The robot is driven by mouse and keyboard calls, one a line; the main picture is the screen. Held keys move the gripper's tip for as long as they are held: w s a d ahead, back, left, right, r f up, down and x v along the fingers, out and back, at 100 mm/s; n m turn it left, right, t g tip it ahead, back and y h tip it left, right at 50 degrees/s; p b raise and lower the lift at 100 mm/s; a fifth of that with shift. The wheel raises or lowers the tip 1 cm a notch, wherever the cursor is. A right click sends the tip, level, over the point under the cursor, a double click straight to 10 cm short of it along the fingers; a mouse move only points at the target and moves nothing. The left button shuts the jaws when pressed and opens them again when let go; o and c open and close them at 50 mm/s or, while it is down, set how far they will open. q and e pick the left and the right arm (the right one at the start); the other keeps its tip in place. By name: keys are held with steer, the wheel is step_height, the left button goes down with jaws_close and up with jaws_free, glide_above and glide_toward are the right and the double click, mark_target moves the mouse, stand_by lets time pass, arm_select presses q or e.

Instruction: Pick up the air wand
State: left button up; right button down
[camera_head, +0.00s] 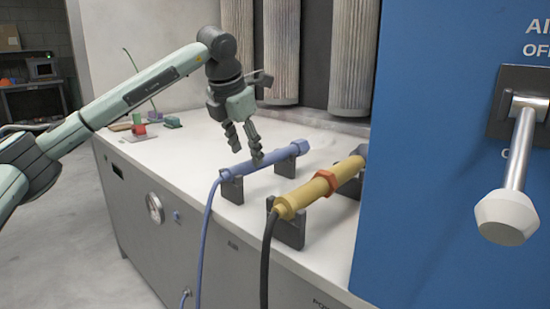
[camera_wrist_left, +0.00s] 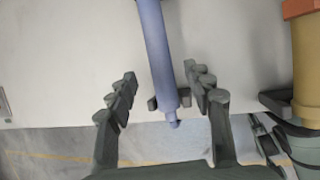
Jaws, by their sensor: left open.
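The air wand (camera_head: 262,162), a blue-violet cylinder with a thin blue hose, lies across dark cradles on the white counter. It also shows in the left wrist view (camera_wrist_left: 155,45), running down between the fingers. My left gripper (camera_head: 246,148) is open and points down just above the wand. In the wrist view its fingers (camera_wrist_left: 160,80) are spread to either side of the wand, with a gap on both sides. Nothing is held.
A yellow tool (camera_head: 312,192) with an orange collar and black hose lies on cradles right of the wand. A blue panel (camera_head: 430,150) with a white-knobbed lever (camera_head: 507,215) stands at the right. Small coloured items (camera_head: 138,127) sit at the counter's far left.

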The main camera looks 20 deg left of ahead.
mark_target(250, 161)
arm_select(q)
steer(key=x, duration=0.4)
steer(key=shift+d, duration=0.1)
jaws_close()
